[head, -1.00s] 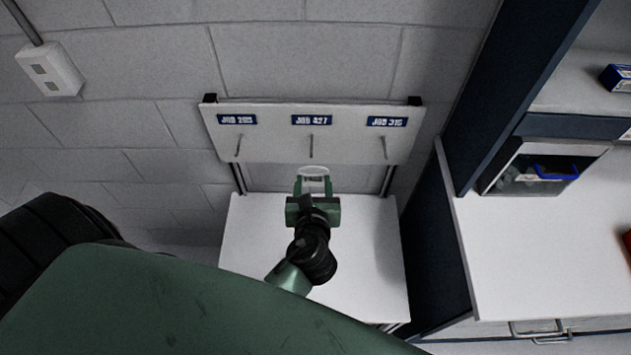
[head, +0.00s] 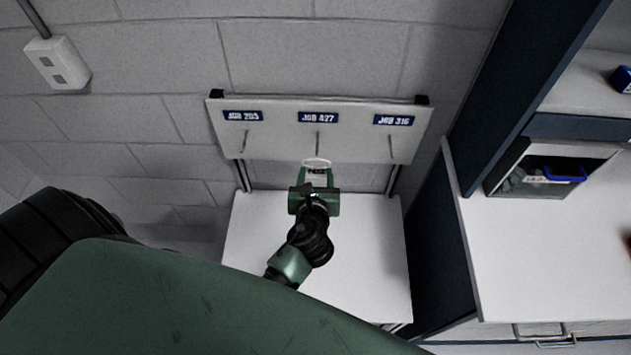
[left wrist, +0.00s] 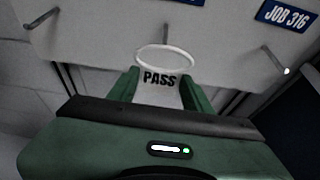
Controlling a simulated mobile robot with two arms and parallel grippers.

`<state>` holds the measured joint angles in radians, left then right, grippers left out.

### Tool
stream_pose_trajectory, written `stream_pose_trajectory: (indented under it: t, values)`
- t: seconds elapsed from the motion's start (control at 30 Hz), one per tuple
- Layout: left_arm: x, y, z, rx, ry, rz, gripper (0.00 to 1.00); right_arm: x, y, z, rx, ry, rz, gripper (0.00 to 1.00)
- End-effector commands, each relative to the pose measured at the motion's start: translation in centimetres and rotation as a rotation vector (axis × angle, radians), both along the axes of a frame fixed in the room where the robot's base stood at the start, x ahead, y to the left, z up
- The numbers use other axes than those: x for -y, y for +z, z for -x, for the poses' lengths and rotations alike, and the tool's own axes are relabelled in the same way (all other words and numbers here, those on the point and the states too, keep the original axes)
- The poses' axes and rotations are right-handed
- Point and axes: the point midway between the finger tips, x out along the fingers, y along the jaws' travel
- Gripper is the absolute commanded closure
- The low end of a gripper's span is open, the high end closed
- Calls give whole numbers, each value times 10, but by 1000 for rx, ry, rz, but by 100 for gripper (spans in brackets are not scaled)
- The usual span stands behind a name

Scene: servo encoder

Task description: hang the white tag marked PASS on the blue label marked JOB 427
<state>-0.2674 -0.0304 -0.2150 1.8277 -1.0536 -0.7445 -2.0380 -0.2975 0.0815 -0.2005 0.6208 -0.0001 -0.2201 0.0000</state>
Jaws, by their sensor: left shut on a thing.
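The white PASS tag (left wrist: 159,88) is held between the fingers of my left gripper (left wrist: 158,92), with its white ring standing up above the jaws. In the head view the tag (head: 317,171) shows at the tip of my left gripper (head: 316,178). The blue JOB 427 label (head: 318,118) is at the middle of the white board (head: 280,148), with a thin hook (head: 317,142) below it. The ring is a little below this hook in the head view, and its distance from the hook is unclear. In the left wrist view the hook (left wrist: 166,32) appears above the ring. My right gripper is not visible.
Labels JOB 203 (head: 243,116) and JOB 316 (head: 394,120) flank the middle one, each with an empty hook below. A bare white table (head: 365,250) stands under the board. A dark blue cabinet side (head: 440,230) rises at the right.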

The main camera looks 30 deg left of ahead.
Motion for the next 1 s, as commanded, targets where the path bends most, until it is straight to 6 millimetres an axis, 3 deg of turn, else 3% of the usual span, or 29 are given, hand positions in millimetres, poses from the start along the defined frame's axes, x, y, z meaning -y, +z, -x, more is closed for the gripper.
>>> stream_pose_trajectory:
  t: [0.73, 1.0]
  values:
    - [-20, -4, -41, 0, 0, 1, 88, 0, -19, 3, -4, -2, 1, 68]
    - [-24, -9, -50, -1, -1, -2, 88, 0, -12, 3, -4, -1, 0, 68]
